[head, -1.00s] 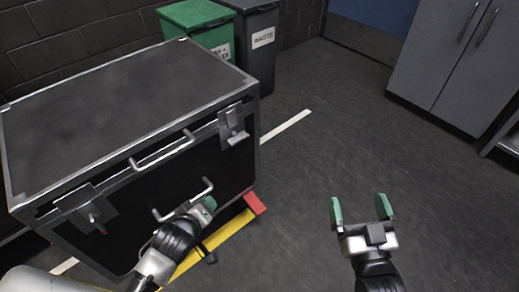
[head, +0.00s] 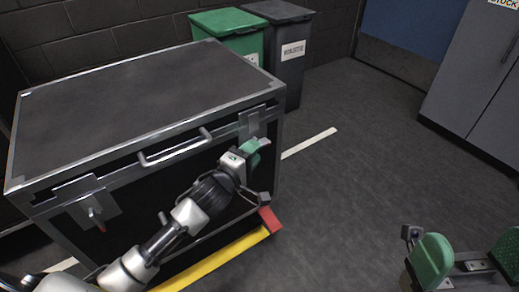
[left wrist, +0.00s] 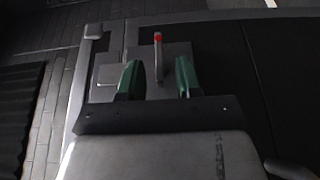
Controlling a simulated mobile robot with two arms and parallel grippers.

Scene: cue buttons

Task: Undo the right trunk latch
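The black trunk (head: 130,95) with metal edges stands at the left in the head view. Its right latch (head: 251,122) is on the front face near the right corner, its lower part hidden by my left gripper (head: 252,150). In the left wrist view, the latch lever with a red tip (left wrist: 158,50) shows between the green fingers of my open left gripper (left wrist: 156,80); I cannot tell whether they touch it. My right gripper (head: 470,256) is open and empty at the lower right, away from the trunk.
The trunk's left latch (head: 90,204) and front handle (head: 175,148) are left of my left gripper. A yellow bar with a red end (head: 269,219) lies low at the trunk's front. Green and grey bins (head: 292,62) stand behind. The floor at right is open, with a grey cabinet (head: 475,85) beyond.

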